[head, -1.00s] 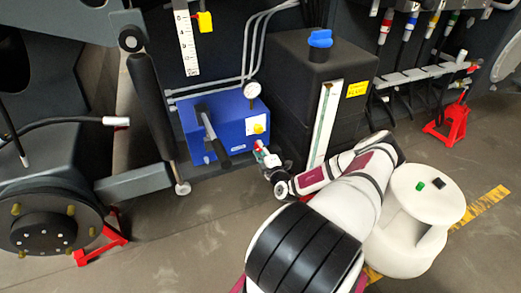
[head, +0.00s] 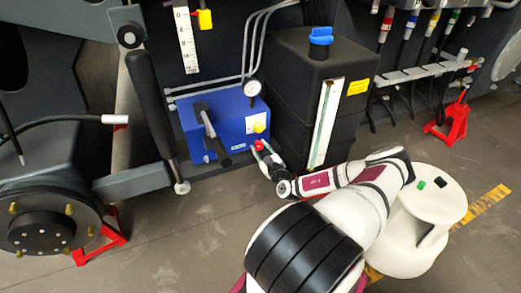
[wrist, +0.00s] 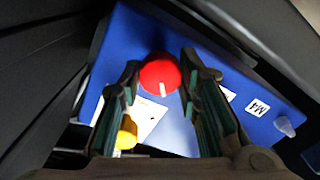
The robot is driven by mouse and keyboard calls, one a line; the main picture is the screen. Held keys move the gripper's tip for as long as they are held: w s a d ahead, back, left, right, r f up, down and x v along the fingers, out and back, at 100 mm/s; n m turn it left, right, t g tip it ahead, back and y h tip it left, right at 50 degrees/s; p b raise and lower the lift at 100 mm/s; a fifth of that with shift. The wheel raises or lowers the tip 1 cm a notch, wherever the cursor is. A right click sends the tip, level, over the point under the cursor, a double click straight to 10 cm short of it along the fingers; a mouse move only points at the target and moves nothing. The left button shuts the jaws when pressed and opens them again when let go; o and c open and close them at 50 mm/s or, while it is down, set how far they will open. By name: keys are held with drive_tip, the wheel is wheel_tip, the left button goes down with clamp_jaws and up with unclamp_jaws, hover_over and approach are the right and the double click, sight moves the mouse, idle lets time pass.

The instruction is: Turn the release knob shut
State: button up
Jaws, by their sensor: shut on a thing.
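The red release knob (wrist: 160,74) is round with a white mark, on the blue pump box (wrist: 200,92). The mark points down in the wrist view. My gripper (wrist: 160,62) has one finger on each side of the knob and is shut on it. In the head view the red knob (head: 258,145) shows at the right end of the blue box (head: 232,128), partly hidden by my gripper (head: 264,151). The exact contact of the pads is hard to see.
A yellow knob (head: 259,126) and a gauge (head: 251,88) sit just above, and a black lever (head: 211,133) stands left on the box. A black tank (head: 290,95) with a blue cap (head: 320,36) stands close on the right.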

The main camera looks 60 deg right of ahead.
drive_tip(key=m, duration=0.3)
drive_tip(key=shift+f+m+b, duration=0.15)
drive_tip(key=shift+m+b, duration=0.7)
drive_tip(key=shift+m, duration=1.35)
drive_tip(key=o, duration=1.1)
drive_tip(key=shift+o, duration=0.2)
drive_tip(key=v, duration=1.2)
drive_tip(key=shift+f, duration=0.1)
